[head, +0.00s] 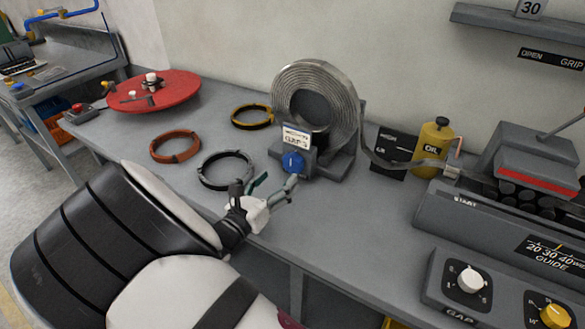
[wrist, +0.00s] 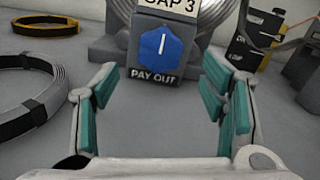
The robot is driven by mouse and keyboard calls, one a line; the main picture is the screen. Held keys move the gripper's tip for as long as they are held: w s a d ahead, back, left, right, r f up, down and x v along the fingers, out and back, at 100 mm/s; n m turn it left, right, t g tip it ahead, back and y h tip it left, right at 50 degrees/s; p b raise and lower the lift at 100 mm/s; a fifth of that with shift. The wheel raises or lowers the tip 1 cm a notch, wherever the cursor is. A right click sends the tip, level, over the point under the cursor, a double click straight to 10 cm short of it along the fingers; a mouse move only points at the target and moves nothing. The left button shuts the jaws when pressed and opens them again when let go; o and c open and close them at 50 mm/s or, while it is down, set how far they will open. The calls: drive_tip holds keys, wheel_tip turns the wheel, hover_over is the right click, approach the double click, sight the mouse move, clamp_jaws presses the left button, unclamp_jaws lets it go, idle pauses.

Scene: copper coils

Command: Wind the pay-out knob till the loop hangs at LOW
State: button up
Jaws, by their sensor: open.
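The blue pay-out knob (head: 292,162) sits on a grey block in front of the reel of grey strip (head: 315,95). In the wrist view the knob (wrist: 161,52) has a white pointer line standing upright, with "PAY OUT" below it. My gripper (wrist: 160,95) is open and empty, its green-padded fingers short of the knob on either side; in the head view my gripper (head: 277,192) is just in front of the block. The strip loop (head: 405,164) sags from the reel to the machine at right, across a dark level board (head: 391,152). The board's lower marking is hidden or unreadable.
An orange coil (head: 175,147), a black-and-grey coil (head: 226,169) and a yellow-and-black coil (head: 252,116) lie left of the reel. A yellow oil can (head: 433,142) stands behind the strip. A gap control box (head: 466,288) is at front right.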

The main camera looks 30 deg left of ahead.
sight(291, 166)
drive_tip(key=w, duration=0.2)
drive_tip(key=w+b, duration=0.1)
drive_tip(key=w, duration=0.1)
drive_tip(key=w+b, duration=0.1)
drive_tip(key=w, duration=0.2)
drive_tip(key=shift+d, duration=0.25)
drive_tip(key=shift+s, duration=0.1)
drive_tip(key=c, duration=1.1)
drive_tip(key=shift+c, duration=0.2)
drive_tip(key=shift+m, duration=0.3)
drive_tip(key=m+b, duration=0.3)
drive_tip(key=m, duration=0.1)
drive_tip(key=shift+f+m, duration=0.15)
drive_tip(key=shift+m, duration=0.15)
drive_tip(key=m+b, duration=0.4)
drive_tip(key=m, duration=0.1)
drive_tip(key=shift+m+b, duration=0.3)
drive_tip(key=shift+m, duration=0.1)
